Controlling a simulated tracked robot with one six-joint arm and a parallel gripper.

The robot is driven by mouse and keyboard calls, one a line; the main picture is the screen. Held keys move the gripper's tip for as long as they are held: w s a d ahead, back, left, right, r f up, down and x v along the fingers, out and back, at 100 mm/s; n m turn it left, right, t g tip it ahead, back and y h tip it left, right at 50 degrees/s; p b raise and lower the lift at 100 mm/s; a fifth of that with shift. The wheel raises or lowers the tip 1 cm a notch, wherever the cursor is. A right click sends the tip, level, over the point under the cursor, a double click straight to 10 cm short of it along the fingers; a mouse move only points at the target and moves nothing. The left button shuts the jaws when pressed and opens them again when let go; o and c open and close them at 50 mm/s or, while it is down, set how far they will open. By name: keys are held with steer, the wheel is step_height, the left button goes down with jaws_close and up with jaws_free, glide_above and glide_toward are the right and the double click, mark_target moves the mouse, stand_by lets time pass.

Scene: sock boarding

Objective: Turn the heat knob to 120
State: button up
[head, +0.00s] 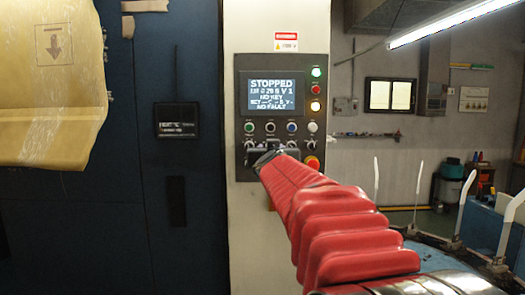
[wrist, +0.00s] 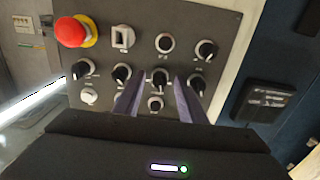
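The grey control panel (head: 243,120) stands in front of me, and its lower part fills the wrist view (wrist: 225,22). A row of black knobs with white pointers crosses it. My gripper (wrist: 159,80) is open, its two fingers on either side of one black knob (wrist: 160,76), with gaps showing. Whether they touch it I cannot tell. Other black knobs sit to its left (wrist: 121,73) and right (wrist: 197,84). The labels are too small to read, so I cannot tell which is the heat knob or its setting. In the head view my gripper (head: 264,157) hides part of the lower panel.
A red emergency button (wrist: 70,31) on a yellow ring and a key switch (wrist: 123,37) are near the knobs. A yellow sheet (head: 50,85) hangs at the left.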

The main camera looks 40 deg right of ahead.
jaws_close()
stand_by(0.4)
steer(key=shift+m, duration=4)
steer(key=shift+f, duration=0.1)
jaws_free()
